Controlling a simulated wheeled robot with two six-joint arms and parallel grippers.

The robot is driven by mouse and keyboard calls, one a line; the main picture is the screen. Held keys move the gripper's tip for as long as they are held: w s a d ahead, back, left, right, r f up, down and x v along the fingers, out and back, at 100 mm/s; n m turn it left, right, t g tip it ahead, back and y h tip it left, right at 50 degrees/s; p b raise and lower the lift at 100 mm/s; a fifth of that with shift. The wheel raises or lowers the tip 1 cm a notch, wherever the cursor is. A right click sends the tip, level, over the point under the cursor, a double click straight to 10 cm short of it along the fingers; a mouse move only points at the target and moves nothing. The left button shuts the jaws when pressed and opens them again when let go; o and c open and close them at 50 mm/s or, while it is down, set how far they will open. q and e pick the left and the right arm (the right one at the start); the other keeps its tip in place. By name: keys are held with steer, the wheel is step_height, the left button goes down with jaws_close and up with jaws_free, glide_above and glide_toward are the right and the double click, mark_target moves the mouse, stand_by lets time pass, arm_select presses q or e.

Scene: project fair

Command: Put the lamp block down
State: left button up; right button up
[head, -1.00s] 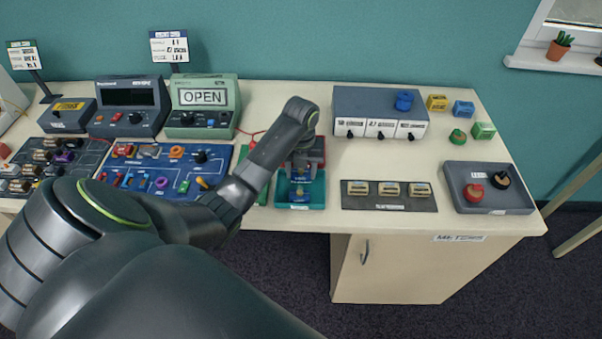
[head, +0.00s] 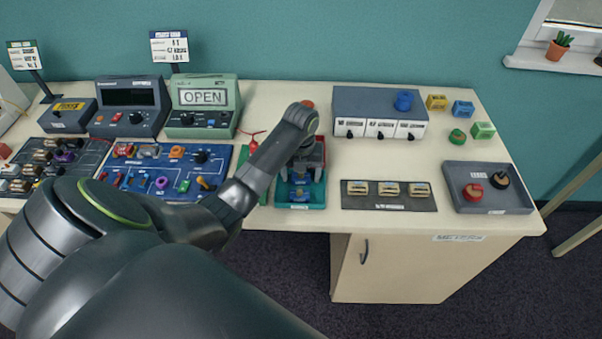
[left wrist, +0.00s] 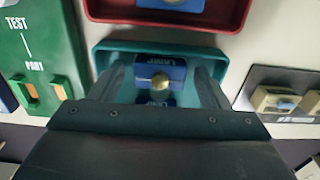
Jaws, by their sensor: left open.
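The blue lamp block (left wrist: 176,72), with a "LAMP" label and a brass-coloured bulb, sits in the teal tray (left wrist: 112,48) in the left wrist view. My left gripper (left wrist: 165,88) is open, with one finger on each side of the block. In the head view the left gripper (head: 300,178) reaches down over the teal tray (head: 318,193), and the block (head: 299,193) shows only in part below it. More blue shows close to the palm in the wrist view; I cannot tell if it is a second block. My right gripper is out of view.
A red tray (left wrist: 105,8) holding another blue piece (left wrist: 196,4) lies just behind the teal one. A green board (left wrist: 40,50) stands close on the left. A dark strip with several beige pieces (head: 408,203) lies right of the tray. Table between strip and meter box (head: 370,100) is clear.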

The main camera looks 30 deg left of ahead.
arm_select(q)
steer(key=shift+r, duration=0.45)
step_height(320, 180, up, 3)
steer(key=shift+r+b, duration=0.1)
steer(key=shift+b, duration=0.45)
step_height(320, 180, up, 6)
steer(key=p, duration=0.5)
steer(key=shift+r, duration=0.25)
steer(key=shift+r+p, duration=0.8)
steer(key=shift+p, duration=0.1)
steer(key=shift+f, duration=0.1)
